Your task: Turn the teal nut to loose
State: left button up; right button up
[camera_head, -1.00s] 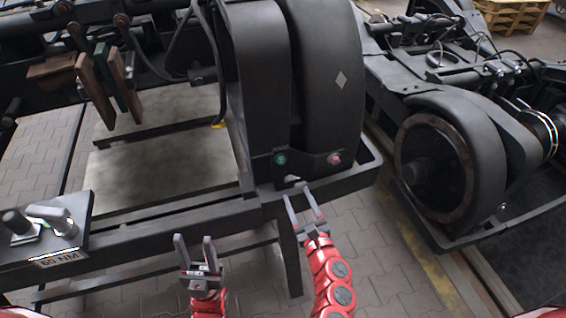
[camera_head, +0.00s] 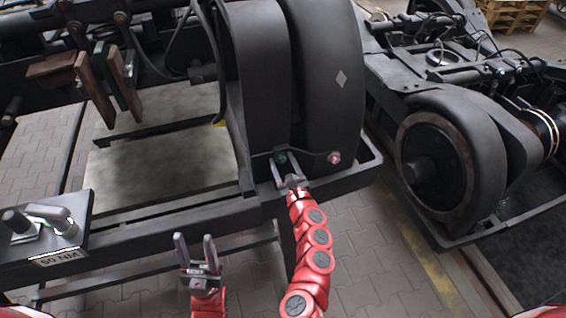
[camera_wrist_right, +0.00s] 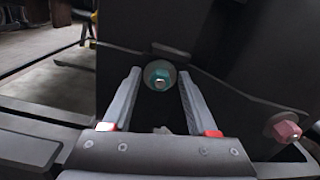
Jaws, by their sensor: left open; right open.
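The teal nut (camera_head: 281,158) sits on the lower front of the black bogie housing. In the right wrist view the teal nut (camera_wrist_right: 160,76) shows between the two fingers, on a round washer. My right gripper (camera_head: 279,166) is open, with its fingers to either side of the nut; whether they touch it I cannot tell. The right gripper's fingers (camera_wrist_right: 157,90) also show in the right wrist view, with a gap on both sides of the nut. My left gripper (camera_head: 195,242) is open and empty, low in front of the frame beam.
A pink nut (camera_head: 334,158) sits to the right of the teal one, joined by a cable-like line. A tool stand marked 60 NM (camera_head: 60,257) is at the left. A black ledge (camera_head: 345,181) runs under the nuts. Another bogie wheel (camera_head: 432,167) stands at the right.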

grip_shut()
dwell(0.5)
